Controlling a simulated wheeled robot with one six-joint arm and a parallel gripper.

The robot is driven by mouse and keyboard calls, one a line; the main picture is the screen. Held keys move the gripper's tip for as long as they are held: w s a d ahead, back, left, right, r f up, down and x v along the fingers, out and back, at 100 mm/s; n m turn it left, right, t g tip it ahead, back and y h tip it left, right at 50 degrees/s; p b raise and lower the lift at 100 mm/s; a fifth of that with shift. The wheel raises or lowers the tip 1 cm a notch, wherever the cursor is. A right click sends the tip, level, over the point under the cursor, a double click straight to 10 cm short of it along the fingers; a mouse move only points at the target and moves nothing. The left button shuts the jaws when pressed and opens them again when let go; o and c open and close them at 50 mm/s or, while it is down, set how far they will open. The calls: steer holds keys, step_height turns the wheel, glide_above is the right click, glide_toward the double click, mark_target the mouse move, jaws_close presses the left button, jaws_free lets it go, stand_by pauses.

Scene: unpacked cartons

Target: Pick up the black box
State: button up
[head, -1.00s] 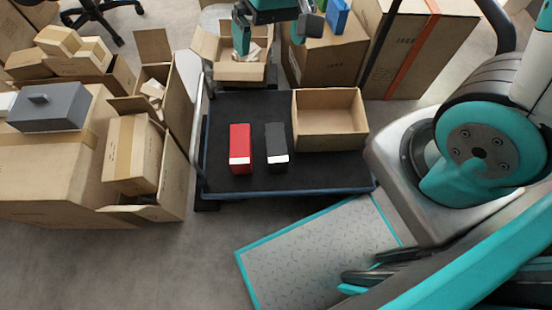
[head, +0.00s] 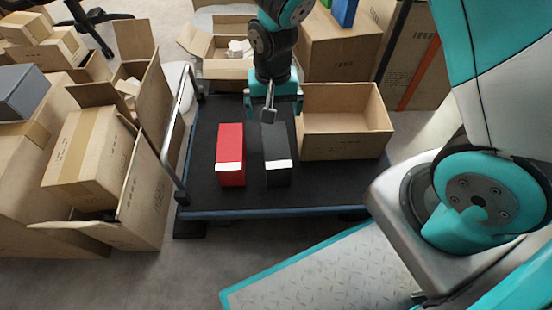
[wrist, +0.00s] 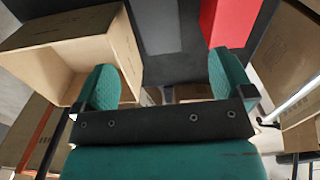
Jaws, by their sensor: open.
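The black box (head: 277,145) stands on a dark cart (head: 200,190), with a white band at its near end. In the wrist view the black box (wrist: 160,28) shows as a dark grey face ahead of the gap between the fingers. My gripper (head: 273,108) is open and empty, above the far end of the black box. Its two teal fingers also show in the wrist view (wrist: 165,82), spread apart. The gripper hides part of the box's far end in the head view. I cannot tell the exact height between them.
A red box (head: 230,150) stands left of the black box with a narrow gap; it also shows in the wrist view (wrist: 226,22). An open carton (head: 345,145) sits close on the right. The cart has a rail (head: 178,140) at left. The cart's front is clear.

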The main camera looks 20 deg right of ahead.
mark_target(276, 144)
step_height(276, 144, down, 9)
steer(key=b, duration=0.4)
steer(key=shift+f+b, duration=0.15)
steer(key=shift+b, duration=0.2)
steer(key=f+b, duration=0.4)
steer(key=f, duration=0.1)
steer(key=shift+s+d+f+b, duration=0.1)
steer(key=shift+s+f+b, duration=0.05)
steer(key=shift+s+b, duration=0.2)
steer(key=c, duration=1.3)
steer(key=shift+r, duration=0.2)
